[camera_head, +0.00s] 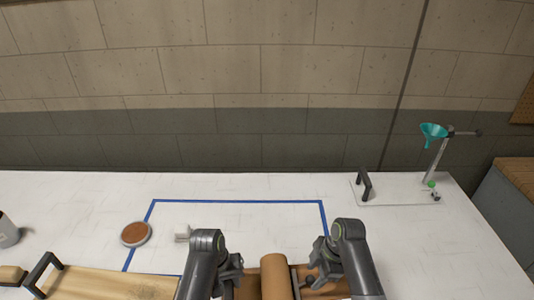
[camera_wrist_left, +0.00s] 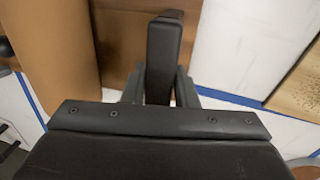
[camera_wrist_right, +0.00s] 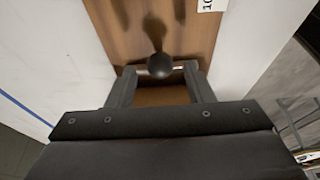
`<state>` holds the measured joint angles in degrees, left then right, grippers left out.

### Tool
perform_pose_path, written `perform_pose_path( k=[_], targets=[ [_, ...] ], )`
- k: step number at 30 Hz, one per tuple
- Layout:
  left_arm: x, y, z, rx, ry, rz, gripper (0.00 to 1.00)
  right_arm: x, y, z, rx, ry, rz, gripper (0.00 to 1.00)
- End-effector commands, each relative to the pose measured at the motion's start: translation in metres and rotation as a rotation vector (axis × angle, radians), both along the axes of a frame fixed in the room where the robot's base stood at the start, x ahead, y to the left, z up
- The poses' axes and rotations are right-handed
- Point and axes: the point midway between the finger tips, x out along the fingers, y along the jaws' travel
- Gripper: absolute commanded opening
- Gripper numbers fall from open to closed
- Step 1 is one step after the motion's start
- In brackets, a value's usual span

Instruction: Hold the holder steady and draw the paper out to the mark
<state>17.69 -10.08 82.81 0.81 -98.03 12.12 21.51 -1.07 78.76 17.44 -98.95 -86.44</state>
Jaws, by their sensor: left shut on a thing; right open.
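The holder has a brown wooden base (camera_head: 318,284), partly hidden by my arms, and carries a thick roll of brown paper (camera_head: 274,275). In the left wrist view the roll (camera_wrist_left: 55,45) lies left of a black upright post (camera_wrist_left: 164,55). My left gripper (camera_head: 236,272) is shut on this black post. My right gripper (camera_head: 314,268) is open at the holder's right part. In the right wrist view its fingers stand either side of a black knob (camera_wrist_right: 160,64) and a thin metal bar; I cannot tell if they touch. A white label (camera_wrist_right: 212,5) shows figures.
Blue tape (camera_head: 238,201) outlines an area on the white table. A round brown-topped dish (camera_head: 136,234) and a small white block (camera_head: 182,232) stand left. A wooden board (camera_head: 110,284) with a black handle lies front left. A teal funnel stand (camera_head: 433,132) is back right.

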Motion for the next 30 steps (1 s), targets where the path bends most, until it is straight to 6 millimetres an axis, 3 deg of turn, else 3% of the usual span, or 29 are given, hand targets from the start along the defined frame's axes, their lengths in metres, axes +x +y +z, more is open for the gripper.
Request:
perform_pose_path(
  k=[9, 21, 30],
  targets=[
    [0.0, -0.001, 0.0, -0.002, 0.001, 0.0, 0.0, -0.001, 0.01, -0.033, -0.001, 0.0, 0.0, 0.47],
    [0.0, -0.001, 0.0, -0.002, 0.001, 0.0, 0.0, -0.001, 0.012, -0.039, -0.001, -0.001, 0.001, 0.47],
    [0.0, -0.001, 0.0, -0.002, 0.001, 0.0, 0.0, -0.001, 0.011, -0.039, -0.001, -0.001, 0.0, 0.11]
  ],
)
